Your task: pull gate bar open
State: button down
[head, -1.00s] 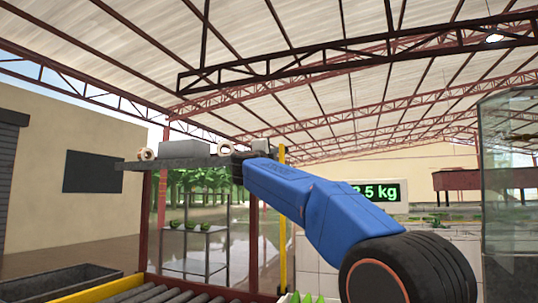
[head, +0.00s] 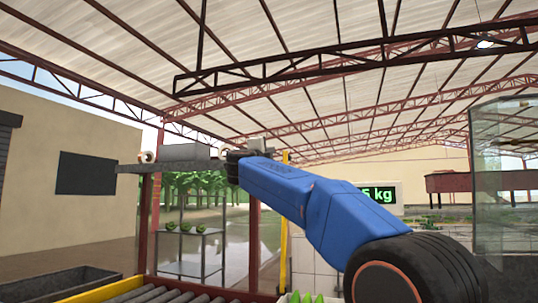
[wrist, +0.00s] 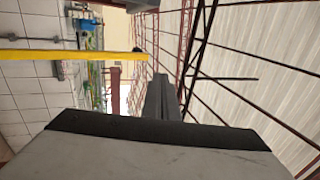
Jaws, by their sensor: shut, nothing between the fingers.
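A yellow upright bar (head: 286,225), which looks like the gate bar, stands beyond my blue arm in the head view. The arm crosses in front of part of it. In the wrist view the yellow bar (wrist: 70,55) lies level across the left, with its dark-tipped end near the picture's middle. My gripper (wrist: 162,82) shows there as narrow grey fingers, shut and empty. Its tips sit right of the bar's end and a little lower in the picture, with a visible gap. I cannot tell the depth between them. In the head view the fingers cannot be made out.
A roller conveyor (head: 160,295) with a yellow rail runs at the lower left. A metal rack (head: 190,250) with green produce stands behind. A lit weight display (head: 382,196) is partly behind my arm. A glass panel (head: 503,200) stands at the right.

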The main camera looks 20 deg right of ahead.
jog(key=s+a, duration=0.5)
jog(key=s, duration=0.1)
jog(key=shift+s+r, duration=0.4)
